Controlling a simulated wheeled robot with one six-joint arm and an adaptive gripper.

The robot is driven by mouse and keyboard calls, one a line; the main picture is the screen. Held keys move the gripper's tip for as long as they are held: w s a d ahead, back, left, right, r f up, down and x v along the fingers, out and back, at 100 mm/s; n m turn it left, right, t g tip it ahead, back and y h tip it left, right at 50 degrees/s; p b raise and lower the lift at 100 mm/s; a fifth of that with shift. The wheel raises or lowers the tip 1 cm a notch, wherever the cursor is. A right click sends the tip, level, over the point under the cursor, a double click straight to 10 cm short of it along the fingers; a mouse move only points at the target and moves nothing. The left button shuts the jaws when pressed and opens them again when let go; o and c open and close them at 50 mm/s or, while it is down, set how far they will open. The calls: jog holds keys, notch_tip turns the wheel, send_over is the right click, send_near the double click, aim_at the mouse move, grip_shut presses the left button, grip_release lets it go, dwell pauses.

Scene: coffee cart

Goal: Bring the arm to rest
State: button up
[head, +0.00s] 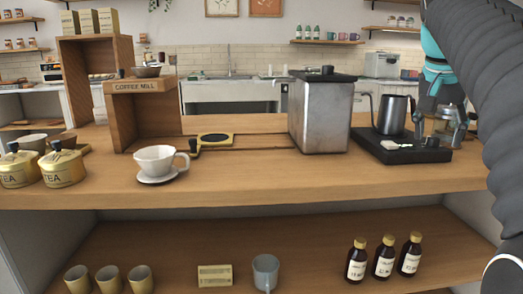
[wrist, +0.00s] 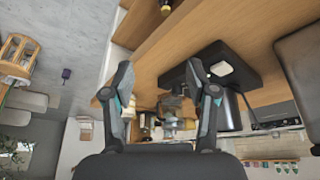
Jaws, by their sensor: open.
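My gripper (wrist: 160,72) is open in the wrist view, with its two fingers spread wide and nothing held between them. In the head view my arm comes down along the right edge, and its teal and dark end is above the right end of the counter (head: 250,180). The black tray (head: 405,154) is on the counter there, with the grey kettle (head: 392,115) on it. In the wrist view the black tray (wrist: 205,90) lies beyond the right finger. The fingertips are not clear in the head view.
A metal box (head: 320,115) stands left of the tray. A white cup (head: 155,158) on a saucer, the wooden coffee mill stand (head: 140,120) and gold tea tins (head: 62,168) are further left. Dark bottles (head: 383,260) and a grey mug (head: 265,270) are on the lower shelf.

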jog(key=s+a+f+n+y, duration=0.1)
jog(key=s+a+f+n, duration=0.2)
jog(key=s+a+f, duration=0.3)
jog(key=s+a+f+n+t+y, duration=0.1)
jog(key=s+a+f+n, duration=0.2)
jog(key=f, duration=1)
jog(key=s+a+f+n+t+y, duration=0.1)
jog(key=s+a+f+n, duration=0.2)
jog(key=s+a+f, duration=0.6)
jog(key=shift+f, duration=0.65)
